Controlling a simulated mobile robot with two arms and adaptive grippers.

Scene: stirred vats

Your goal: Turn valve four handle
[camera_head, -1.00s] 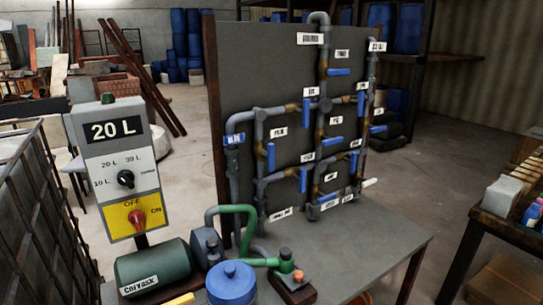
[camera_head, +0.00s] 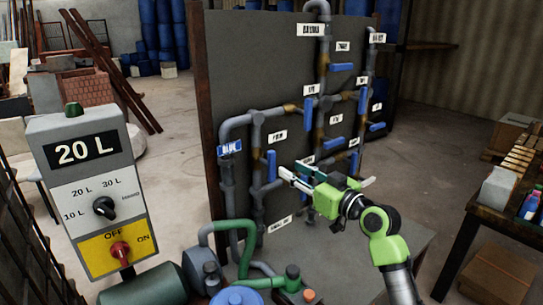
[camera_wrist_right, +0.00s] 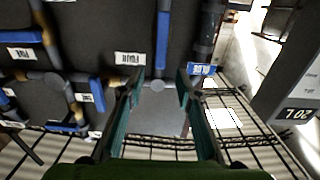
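Valve four's handle (camera_head: 271,163) is a blue lever pointing down on a grey pipe, beside a white label (camera_head: 280,136) that appears to read FOUR. It also shows in the right wrist view as an upright blue bar (camera_wrist_right: 162,35) near the label (camera_wrist_right: 130,59). My right gripper (camera_head: 289,168) is open and empty, just right of the handle. In the right wrist view its fingertips (camera_wrist_right: 160,76) are spread, with the handle's end lying beyond the gap between them. Contact cannot be told. My left gripper is not in view.
The dark panel (camera_head: 250,80) carries grey pipes, several other blue valve handles and labels. A BLUE label (camera_head: 229,148) sits on the left pipe. A control box (camera_head: 88,185) reading 20 L stands at left. Green hoses and a blue-lidded vessel (camera_head: 240,297) lie below.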

